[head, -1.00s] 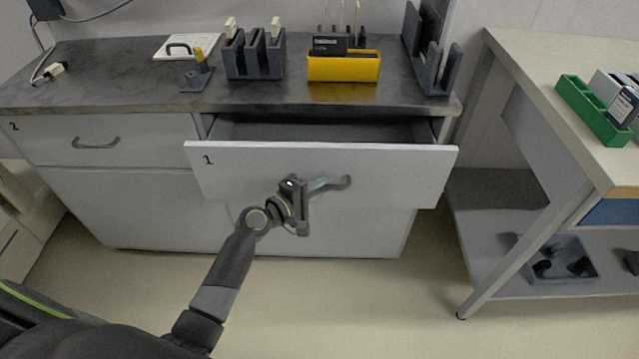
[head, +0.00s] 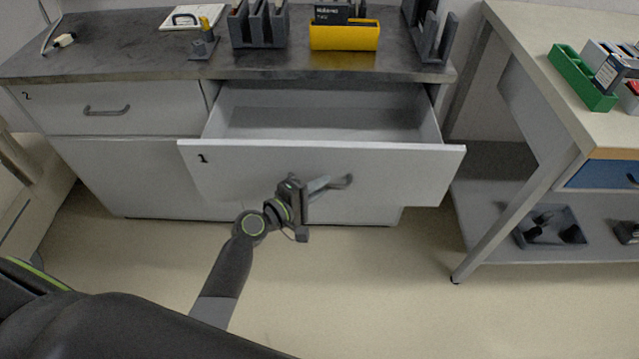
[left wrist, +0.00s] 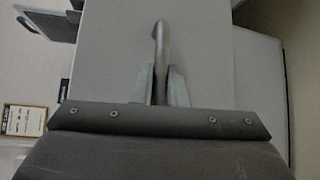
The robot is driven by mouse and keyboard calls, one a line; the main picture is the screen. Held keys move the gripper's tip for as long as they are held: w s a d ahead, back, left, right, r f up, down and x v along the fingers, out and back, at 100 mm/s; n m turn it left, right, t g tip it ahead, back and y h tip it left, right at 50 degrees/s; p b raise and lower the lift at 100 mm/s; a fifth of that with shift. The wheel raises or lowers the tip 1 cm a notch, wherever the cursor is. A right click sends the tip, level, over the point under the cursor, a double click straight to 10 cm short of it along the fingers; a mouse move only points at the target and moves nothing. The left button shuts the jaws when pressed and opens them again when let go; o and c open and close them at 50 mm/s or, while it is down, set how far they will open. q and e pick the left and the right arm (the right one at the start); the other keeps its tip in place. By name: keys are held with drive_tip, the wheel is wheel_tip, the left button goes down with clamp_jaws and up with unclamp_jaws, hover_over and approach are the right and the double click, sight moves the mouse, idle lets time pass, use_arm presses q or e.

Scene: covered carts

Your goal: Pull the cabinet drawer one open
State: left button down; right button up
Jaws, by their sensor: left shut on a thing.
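Drawer one (head: 320,190) is a white drawer marked 1 under the dark counter. It stands well open, and its empty grey inside (head: 325,110) shows in the head view. My left gripper (head: 322,186) is at the drawer front, shut on the grey handle (head: 340,182). In the left wrist view the handle (left wrist: 160,45) runs between the two fingers (left wrist: 160,85), against the pale drawer front (left wrist: 205,50). My right gripper is in neither view.
Drawer two (head: 60,108), at left, is closed. The counter (head: 130,45) holds grey racks (head: 258,25) and a yellow bin (head: 344,36). A table (head: 530,50) with a green tray (head: 580,78) stands at right. The floor before the drawer is clear.

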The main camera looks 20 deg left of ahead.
use_arm(q)
drive_tip(key=c, duration=1.5)
unclamp_jaws()
drive_tip(key=shift+o, duration=0.2)
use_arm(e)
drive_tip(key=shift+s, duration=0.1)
use_arm(q)
drive_tip(key=shift+s, duration=0.1)
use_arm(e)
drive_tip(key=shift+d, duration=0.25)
